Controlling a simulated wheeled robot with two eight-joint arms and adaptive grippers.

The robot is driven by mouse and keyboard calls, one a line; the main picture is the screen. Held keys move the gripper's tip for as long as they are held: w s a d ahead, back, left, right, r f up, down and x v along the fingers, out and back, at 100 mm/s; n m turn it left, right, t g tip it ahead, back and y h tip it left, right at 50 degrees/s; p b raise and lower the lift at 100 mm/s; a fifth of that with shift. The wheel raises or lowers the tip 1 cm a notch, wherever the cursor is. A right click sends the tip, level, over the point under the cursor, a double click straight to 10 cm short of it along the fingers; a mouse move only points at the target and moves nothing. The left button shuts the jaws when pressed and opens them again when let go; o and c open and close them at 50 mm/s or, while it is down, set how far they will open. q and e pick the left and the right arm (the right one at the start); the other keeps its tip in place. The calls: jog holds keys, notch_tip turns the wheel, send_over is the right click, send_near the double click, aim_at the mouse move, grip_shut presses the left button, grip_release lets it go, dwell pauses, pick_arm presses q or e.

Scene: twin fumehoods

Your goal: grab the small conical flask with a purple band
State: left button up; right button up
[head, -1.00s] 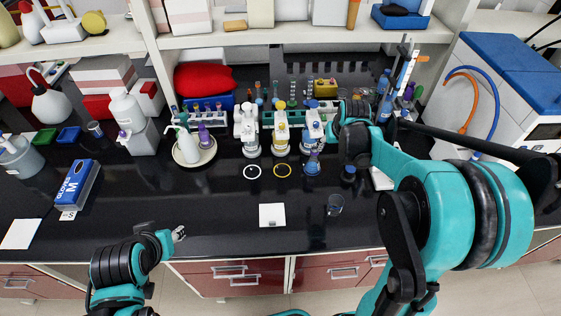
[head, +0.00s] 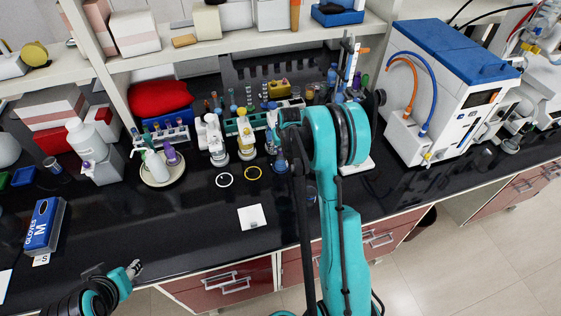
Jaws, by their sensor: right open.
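A small flask-shaped vessel with purple on it (head: 171,154) stands on a round pale plate (head: 150,181) at the left centre, beside a white wash bottle. It is too small to tell whether the purple is a band. A blue flask (head: 280,164) stands at the centre, partly hidden by my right arm. My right gripper (head: 291,148) is open, over the bench near the blue flask; dark links partly hide its fingers. My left gripper (head: 134,268) is low at the bench's front edge, away from the vessels; its opening is unclear.
A test-tube rack (head: 168,138) and bottles with coloured bands line the bench back. A blue-topped instrument (head: 440,105) stands right. The front middle is mostly clear around a white square (head: 252,217).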

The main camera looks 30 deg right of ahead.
jog(key=shift+f, duration=0.1)
jog(key=shift+c, duration=0.2)
grip_shut()
